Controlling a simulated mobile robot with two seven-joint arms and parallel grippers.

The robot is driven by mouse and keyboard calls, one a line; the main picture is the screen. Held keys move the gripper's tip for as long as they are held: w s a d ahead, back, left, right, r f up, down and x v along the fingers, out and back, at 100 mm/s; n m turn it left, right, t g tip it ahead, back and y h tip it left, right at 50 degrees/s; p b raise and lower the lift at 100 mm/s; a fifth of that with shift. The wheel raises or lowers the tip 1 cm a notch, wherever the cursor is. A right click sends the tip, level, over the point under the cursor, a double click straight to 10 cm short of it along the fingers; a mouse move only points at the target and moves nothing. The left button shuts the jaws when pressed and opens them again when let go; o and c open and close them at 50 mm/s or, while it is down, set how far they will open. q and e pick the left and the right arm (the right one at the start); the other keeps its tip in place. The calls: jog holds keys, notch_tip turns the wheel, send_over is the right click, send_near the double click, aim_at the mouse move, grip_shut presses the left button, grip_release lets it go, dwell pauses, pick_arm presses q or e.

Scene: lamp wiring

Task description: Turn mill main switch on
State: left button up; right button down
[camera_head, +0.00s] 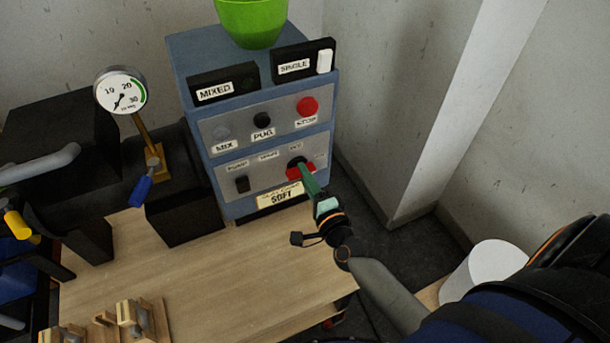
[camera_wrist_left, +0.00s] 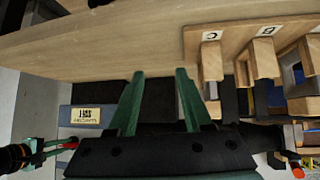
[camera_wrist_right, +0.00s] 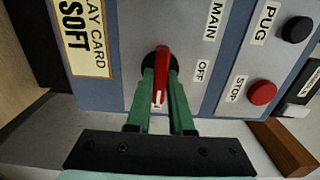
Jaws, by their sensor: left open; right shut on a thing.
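The mill's blue control box (camera_head: 185,75) stands at the back of the bench with two grey panels. The main switch, a red rotary handle on a dark round base, is on the lower right of its front (camera_head: 299,173). In the right wrist view the red handle (camera_wrist_right: 162,72) lies between the green fingers of my right gripper (camera_wrist_right: 161,88), which is shut on it. Labels MAIN (camera_wrist_right: 213,20) and OFF (camera_wrist_right: 201,71) are beside it; the fingers cover part of the dial. My left gripper (camera_wrist_left: 160,73) is open and empty, beside the bench.
A red STOP button (camera_head: 307,106) and black PUG button (camera_head: 262,120) sit above the switch. A gauge (camera_head: 121,90) and blue-handled valve (camera_head: 141,189) are at left. The bench middle (camera_head: 215,270) is clear.

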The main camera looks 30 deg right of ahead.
dwell(0.3)
jog(key=c, duration=0.8)
grip_release()
jog(key=s+b, duration=0.1)
jog(key=s, duration=1.1)
jog(key=shift+s+a, duration=0.25)
jog(key=shift+a, duration=0.1)
jog(key=s+a+f+n+g+y+p, duration=0.1)
jog(key=s+a+f+n+g, duration=0.2)
jog(key=f+n, duration=0.3)
jog(key=s+a+f+n+g+y+p, duration=0.1)
jog(key=f+n, duration=0.6)
jog(key=n, duration=0.8)
jog(key=s+a+g+y, duration=0.1)
jog(key=s+a+g, duration=0.1)
jog(key=s+g, duration=0.1)
jog(key=shift+s+f+g, duration=0.2)
jog(key=shift+s+g, duration=0.15)
jog(key=shift+g, duration=0.55)
